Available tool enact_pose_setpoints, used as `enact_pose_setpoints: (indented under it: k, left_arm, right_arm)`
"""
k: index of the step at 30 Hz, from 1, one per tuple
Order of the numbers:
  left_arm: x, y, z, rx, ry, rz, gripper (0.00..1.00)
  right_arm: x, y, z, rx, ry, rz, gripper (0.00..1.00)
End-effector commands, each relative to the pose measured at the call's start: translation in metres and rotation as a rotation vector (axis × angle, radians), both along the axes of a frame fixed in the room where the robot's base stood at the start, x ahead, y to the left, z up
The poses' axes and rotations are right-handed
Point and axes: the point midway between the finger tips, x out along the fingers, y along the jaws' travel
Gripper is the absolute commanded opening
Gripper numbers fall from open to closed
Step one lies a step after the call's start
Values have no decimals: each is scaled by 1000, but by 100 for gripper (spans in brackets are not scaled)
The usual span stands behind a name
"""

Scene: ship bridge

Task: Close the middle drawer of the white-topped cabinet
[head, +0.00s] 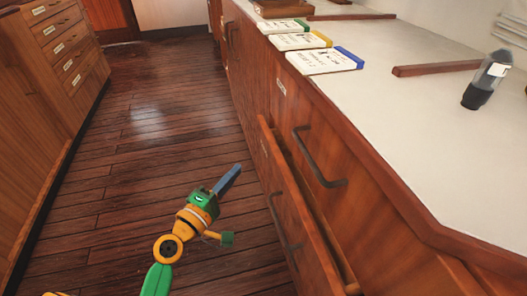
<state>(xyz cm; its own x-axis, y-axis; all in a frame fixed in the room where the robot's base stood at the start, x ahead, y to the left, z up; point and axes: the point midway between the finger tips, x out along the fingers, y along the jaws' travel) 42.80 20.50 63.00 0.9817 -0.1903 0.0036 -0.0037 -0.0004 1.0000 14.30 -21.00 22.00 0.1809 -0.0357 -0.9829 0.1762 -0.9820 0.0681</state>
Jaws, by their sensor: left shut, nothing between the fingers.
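The white-topped cabinet (420,58) runs along the right side of the head view. Its middle drawer (297,222) stands partly open, with a dark gap behind its wooden front. The drawer front carries a dark bar handle (283,222). A closed drawer front above it has another dark handle (318,160). My left gripper (230,178) is over the floor, to the left of the open drawer and apart from it. Its fingers are shut with nothing between them. The inside of the drawer is mostly hidden. My right gripper is not in view.
Another wooden cabinet with labelled drawers (68,45) stands at the left. The plank floor (150,120) between them is clear.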

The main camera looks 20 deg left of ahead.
Motion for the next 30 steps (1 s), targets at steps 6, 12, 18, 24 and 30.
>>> enact_pose_setpoints:
  k: [6,12,18,24,30]
  left_arm:
    - [48,-10,1,-4,-2,0,0]
    - [72,-32,1,-4,1,-2,0]
    - [80,-44,0,-2,1,0,0]
    - [81,-45,0,0,1,1,0]
    - [82,-47,0,-1,1,0,0]
  right_arm:
    - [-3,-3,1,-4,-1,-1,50]
    - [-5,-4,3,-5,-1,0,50]
    - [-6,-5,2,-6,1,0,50]
    - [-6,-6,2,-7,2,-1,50]
    - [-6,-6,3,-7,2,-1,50]
